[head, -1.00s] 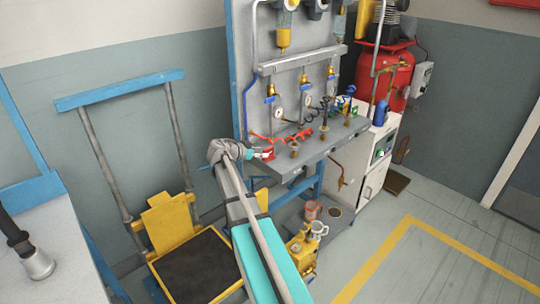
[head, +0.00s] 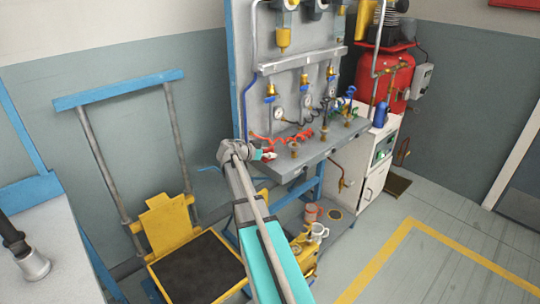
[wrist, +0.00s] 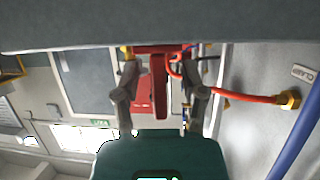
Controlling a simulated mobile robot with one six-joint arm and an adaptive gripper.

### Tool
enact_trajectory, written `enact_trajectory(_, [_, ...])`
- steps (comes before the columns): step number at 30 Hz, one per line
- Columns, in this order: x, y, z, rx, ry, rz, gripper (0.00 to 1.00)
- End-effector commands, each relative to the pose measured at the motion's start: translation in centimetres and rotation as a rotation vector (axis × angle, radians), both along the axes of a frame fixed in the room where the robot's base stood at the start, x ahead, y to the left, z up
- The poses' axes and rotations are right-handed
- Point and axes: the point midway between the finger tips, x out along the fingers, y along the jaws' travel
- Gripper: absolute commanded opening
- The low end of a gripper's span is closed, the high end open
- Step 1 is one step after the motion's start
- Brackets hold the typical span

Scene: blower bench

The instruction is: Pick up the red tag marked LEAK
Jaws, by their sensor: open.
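A red piece (head: 268,152), which seems to be the tag, shows at the left end of the grey bench shelf, partly hidden by my gripper (head: 262,155). In the wrist view, a narrow red strip (wrist: 160,88) lies between the two fingers of my gripper (wrist: 162,72), below a wider red part along the shelf edge. The fingers stand apart on either side of the strip, with gaps visible. No lettering can be read on it, so I cannot confirm the LEAK mark.
A red hose (wrist: 245,96) with a brass end runs close beside the right finger. A blue tube (wrist: 298,135) and a small pale label (wrist: 303,73) are further right. Brass fittings (head: 294,149) and gauges crowd the shelf (head: 310,158). A yellow-framed cart (head: 165,225) stands left.

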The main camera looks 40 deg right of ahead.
Motion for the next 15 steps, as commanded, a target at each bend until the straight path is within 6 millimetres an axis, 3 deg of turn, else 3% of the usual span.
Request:
enact_trajectory(1, [0.00, 0.01, 0.00, 0.000, 0.000, 0.000, 0.49])
enact_trajectory(9, [0.00, 0.01, -0.01, 0.000, 0.000, 0.000, 0.00])
enact_trajectory(15, [0.01, 0.01, 0.00, 0.000, 0.000, 0.000, 0.00])
